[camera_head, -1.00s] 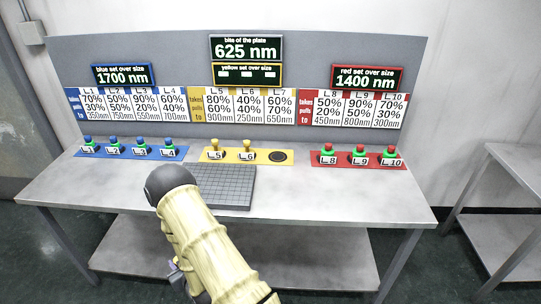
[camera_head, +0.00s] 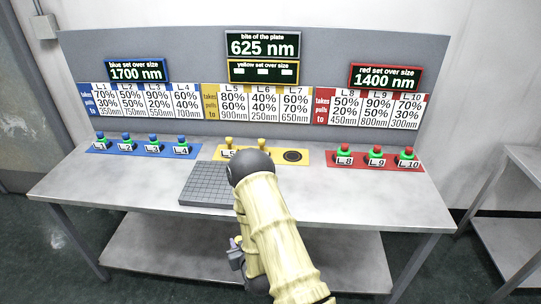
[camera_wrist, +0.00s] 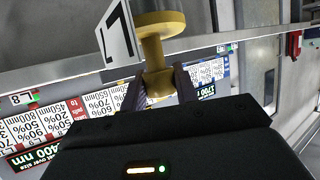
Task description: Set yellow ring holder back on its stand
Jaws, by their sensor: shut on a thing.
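The yellow ring holder (camera_wrist: 152,52), with a white L7 label, is between the fingers of my gripper (camera_wrist: 159,84) in the wrist view. The gripper is shut on its narrow yellow part. In the head view the fingers and the held holder cannot be made out beside my arm. The yellow stand (camera_head: 277,159) lies on the table, with an empty dark round spot (camera_head: 292,156) at its right end. The L5 holder (camera_head: 229,146) stands at its left end. The L6 holder is mostly hidden behind my arm.
A blue stand (camera_head: 98,151) with several holders is at the left and a red stand (camera_head: 330,158) with several holders at the right. A grey gridded plate (camera_head: 205,184) lies in front of the yellow stand. The table's right front (camera_head: 380,205) is clear. A sign board stands behind.

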